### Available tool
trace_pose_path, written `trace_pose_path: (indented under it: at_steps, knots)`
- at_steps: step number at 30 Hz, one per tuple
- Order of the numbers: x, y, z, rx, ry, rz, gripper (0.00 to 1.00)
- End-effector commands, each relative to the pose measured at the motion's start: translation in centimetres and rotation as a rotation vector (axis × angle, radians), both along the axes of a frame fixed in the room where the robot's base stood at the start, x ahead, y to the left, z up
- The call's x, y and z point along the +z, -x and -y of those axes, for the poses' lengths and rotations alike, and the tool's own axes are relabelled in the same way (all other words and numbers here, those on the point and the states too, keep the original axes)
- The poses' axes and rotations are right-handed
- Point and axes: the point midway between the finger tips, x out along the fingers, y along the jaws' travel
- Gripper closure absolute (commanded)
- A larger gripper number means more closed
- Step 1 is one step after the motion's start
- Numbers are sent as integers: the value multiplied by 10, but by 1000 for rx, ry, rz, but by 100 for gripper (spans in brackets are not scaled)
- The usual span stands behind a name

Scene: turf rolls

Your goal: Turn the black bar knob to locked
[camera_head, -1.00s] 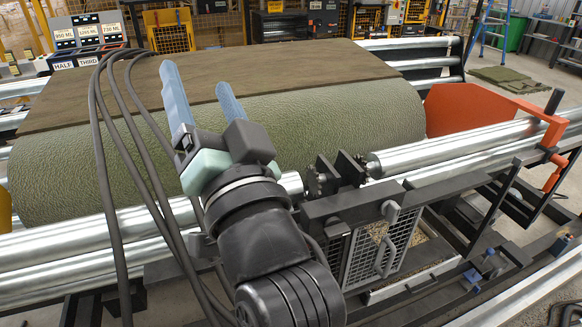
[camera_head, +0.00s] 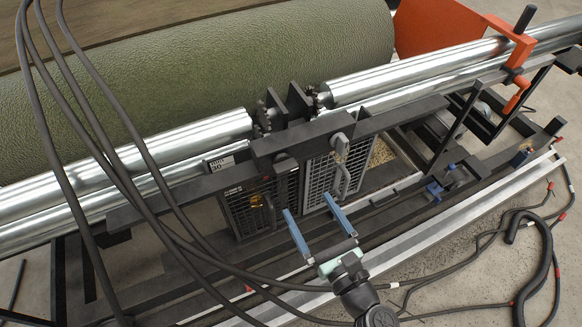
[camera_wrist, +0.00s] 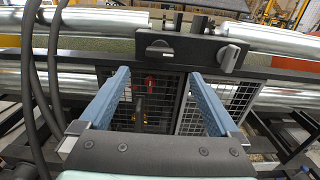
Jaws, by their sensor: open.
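A black bar knob (camera_wrist: 160,49) sits on the dark crossbar (camera_wrist: 190,48) in the wrist view. Its bar lies roughly level, and I cannot read any lock marking. It shows only dimly in the head view (camera_head: 284,162). A grey knob (camera_wrist: 228,58) is to its right, its bar tilted; it also shows in the head view (camera_head: 340,146). My gripper (camera_head: 308,204) is open and empty, in front of the mesh doors and below the knobs. In the wrist view its blue fingers (camera_wrist: 158,76) point forward, apart from both knobs.
Two mesh doors stand below the crossbar: a dark left one (camera_head: 246,208) and a right one with a grey handle (camera_head: 343,180). Shiny rollers (camera_head: 420,75) and a turf roll (camera_head: 210,75) lie behind. Hoses hang at left; cables (camera_head: 490,240) lie on the floor at right.

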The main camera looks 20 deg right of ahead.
Motion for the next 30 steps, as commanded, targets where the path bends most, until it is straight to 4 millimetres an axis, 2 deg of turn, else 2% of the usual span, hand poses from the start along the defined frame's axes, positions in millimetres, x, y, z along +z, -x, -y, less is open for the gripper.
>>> trace_pose_path:
  at_steps: [1,9,15,21,28,29,30]
  knots:
    - [3,-12,-1,4,2,2,3]
    - [3,-69,-2,4,6,2,3]
    - [1,-97,-4,4,6,0,3]
    - [1,-107,-4,2,7,0,3]
    - [1,-107,-4,2,7,0,3]
    - [1,-107,-4,2,7,0,4]
    - [1,-107,-4,2,7,0,12]
